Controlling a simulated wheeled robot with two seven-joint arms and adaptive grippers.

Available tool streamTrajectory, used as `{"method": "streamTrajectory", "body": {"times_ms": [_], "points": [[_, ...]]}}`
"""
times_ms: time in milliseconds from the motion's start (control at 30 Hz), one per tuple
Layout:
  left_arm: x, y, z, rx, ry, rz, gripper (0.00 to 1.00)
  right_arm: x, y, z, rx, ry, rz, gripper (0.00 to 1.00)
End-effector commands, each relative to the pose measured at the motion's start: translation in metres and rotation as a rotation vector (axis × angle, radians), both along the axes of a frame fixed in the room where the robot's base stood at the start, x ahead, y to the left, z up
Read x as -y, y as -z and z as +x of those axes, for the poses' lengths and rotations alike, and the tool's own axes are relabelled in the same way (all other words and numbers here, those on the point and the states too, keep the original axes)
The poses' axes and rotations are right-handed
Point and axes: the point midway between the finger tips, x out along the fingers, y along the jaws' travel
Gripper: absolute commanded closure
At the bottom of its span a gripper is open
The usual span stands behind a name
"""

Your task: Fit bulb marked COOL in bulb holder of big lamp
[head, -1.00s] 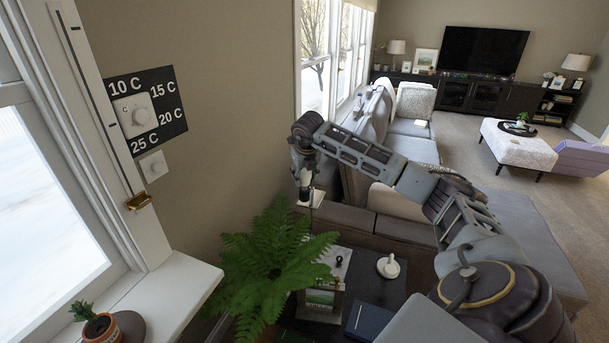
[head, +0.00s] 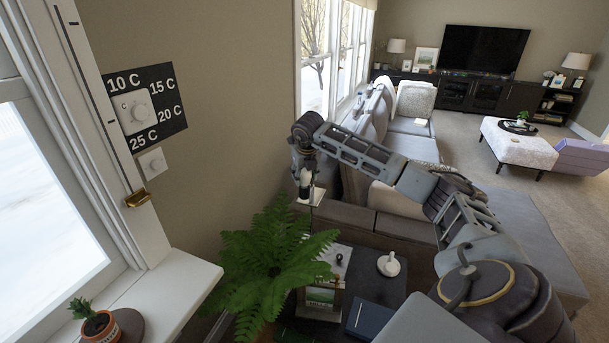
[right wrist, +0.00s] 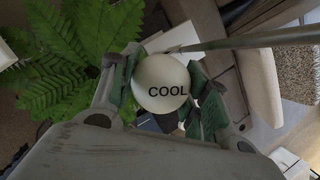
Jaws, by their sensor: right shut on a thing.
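The bulb marked COOL (right wrist: 162,88) is a round white globe in the right wrist view, its black lettering facing the camera. My right gripper (right wrist: 160,92) is shut on it, with a green-padded finger on either side. In the head view the right gripper (head: 305,184) points down above the side table, beside the sofa back; the bulb is too small there to make out clearly. A grey pole (right wrist: 255,40), perhaps of the big lamp, runs past the bulb in the right wrist view. I cannot make out the bulb holder. My left gripper is out of view.
A fern (head: 270,255) stands close below and left of the right gripper. The dark side table (head: 372,264) carries a white cup (head: 388,265), a picture frame (head: 320,299) and a blue book (head: 367,318). The sofa (head: 380,226) lies behind.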

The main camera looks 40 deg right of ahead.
Motion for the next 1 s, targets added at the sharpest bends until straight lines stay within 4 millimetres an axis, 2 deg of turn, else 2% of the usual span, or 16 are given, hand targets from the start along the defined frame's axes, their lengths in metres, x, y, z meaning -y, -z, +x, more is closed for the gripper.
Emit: {"method": "streamTrajectory", "body": {"times_ms": [1000], "points": [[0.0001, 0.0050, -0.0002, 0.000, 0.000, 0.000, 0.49, 0.0001, 0.0067, 0.0000, 0.000, 0.000, 0.000, 0.77]]}}
